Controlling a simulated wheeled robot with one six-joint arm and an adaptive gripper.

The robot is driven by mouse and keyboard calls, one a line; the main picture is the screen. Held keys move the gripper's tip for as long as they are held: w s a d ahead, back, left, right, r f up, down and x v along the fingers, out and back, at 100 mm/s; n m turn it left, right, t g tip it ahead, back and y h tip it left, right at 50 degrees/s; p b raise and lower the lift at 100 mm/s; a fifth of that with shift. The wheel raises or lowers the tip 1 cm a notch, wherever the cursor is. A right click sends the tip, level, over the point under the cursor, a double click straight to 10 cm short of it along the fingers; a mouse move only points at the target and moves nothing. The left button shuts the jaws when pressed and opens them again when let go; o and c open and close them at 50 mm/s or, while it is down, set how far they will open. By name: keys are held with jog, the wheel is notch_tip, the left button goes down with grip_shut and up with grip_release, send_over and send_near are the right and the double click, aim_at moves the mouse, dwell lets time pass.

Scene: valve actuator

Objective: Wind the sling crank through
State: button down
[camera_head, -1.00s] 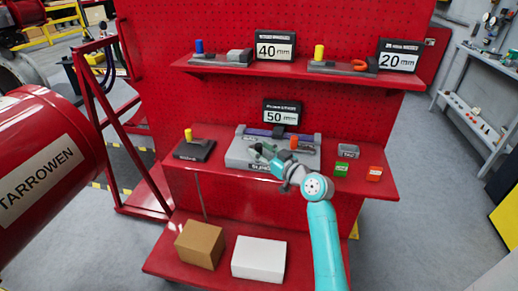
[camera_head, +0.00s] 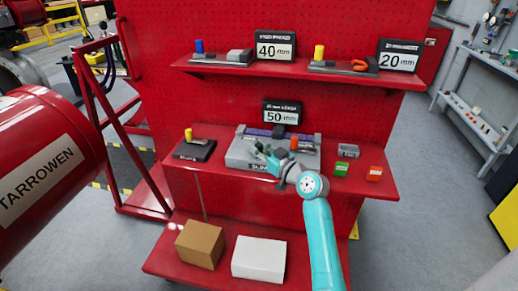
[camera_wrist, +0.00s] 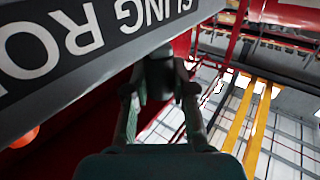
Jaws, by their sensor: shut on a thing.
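The sling unit is a grey block (camera_head: 237,155) with a purple strip (camera_head: 262,132) along its back, on the middle red shelf. My gripper (camera_head: 262,150) is at the front of this block, reaching in from the right. In the wrist view my gripper (camera_wrist: 160,90) is shut on a dark rounded knob (camera_wrist: 158,72), which I take to be the crank handle. The grey face with upside-down white lettering (camera_wrist: 90,40) fills the upper left there. The rest of the crank is hidden behind the fingers.
A black block with a yellow knob (camera_head: 190,136) stands left of the unit. A sign reading 50 mm (camera_head: 281,112) is behind. An upper shelf (camera_head: 225,69) overhangs the back.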

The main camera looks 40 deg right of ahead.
jog(key=shift+a+h, duration=0.15)
jog(key=shift+h, duration=0.25)
